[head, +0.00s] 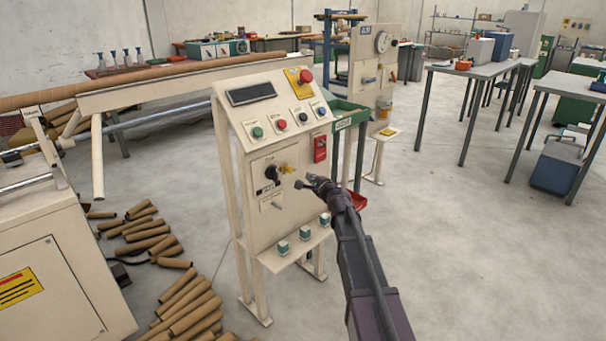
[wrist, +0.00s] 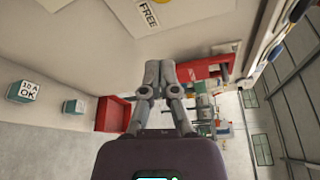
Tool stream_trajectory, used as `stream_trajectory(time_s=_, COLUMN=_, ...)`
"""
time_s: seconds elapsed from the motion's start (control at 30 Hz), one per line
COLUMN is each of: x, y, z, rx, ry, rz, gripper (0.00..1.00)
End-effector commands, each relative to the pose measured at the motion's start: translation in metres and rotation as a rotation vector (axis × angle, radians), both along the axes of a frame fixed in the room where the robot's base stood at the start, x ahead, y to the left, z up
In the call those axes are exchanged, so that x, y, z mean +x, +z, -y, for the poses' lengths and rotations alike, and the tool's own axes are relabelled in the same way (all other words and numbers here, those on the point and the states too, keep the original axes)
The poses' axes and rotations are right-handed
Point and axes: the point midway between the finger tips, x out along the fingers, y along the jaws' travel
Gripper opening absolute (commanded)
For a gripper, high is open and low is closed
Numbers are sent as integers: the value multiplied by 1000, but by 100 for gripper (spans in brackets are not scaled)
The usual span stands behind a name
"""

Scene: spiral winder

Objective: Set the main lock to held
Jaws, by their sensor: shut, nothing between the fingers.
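The cream control cabinet (head: 262,215) stands mid-picture in the head view. Its lower front plate carries a black rotary knob (head: 271,173) with a yellow piece (head: 287,168) beside it; which part is the main lock I cannot tell for sure. In the wrist view a white label (wrist: 148,15) reading FREE is at the top, partly cut off. My gripper (head: 304,184) is in front of the plate, to the right of and slightly below the knob. Its fingers are together in the wrist view (wrist: 160,66), with nothing between them.
A red box (head: 320,148) is mounted on the cabinet, right of the plate. Push buttons (head: 282,125) and a red emergency knob (head: 306,76) are above. Small teal blocks (head: 304,233) sit on the shelf below. Cardboard tubes (head: 187,303) lie on the floor left.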

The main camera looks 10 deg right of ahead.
Motion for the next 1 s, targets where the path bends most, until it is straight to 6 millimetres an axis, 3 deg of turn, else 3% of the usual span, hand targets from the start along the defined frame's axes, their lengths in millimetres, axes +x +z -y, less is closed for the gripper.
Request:
stream_trajectory(time_s=0.1, x=-22, y=3, z=6, rx=-1, ry=0, rz=0, gripper=0)
stream_trajectory(time_s=0.3, x=-40, y=5, z=12, rx=-1, ry=0, rz=0, gripper=0)
stream_trajectory(time_s=0.83, x=-45, y=5, z=13, rx=-1, ry=2, rz=0, gripper=0)
stream_trajectory(time_s=1.0, x=-53, y=1, z=6, rx=-44, ry=34, rz=-7, gripper=0)
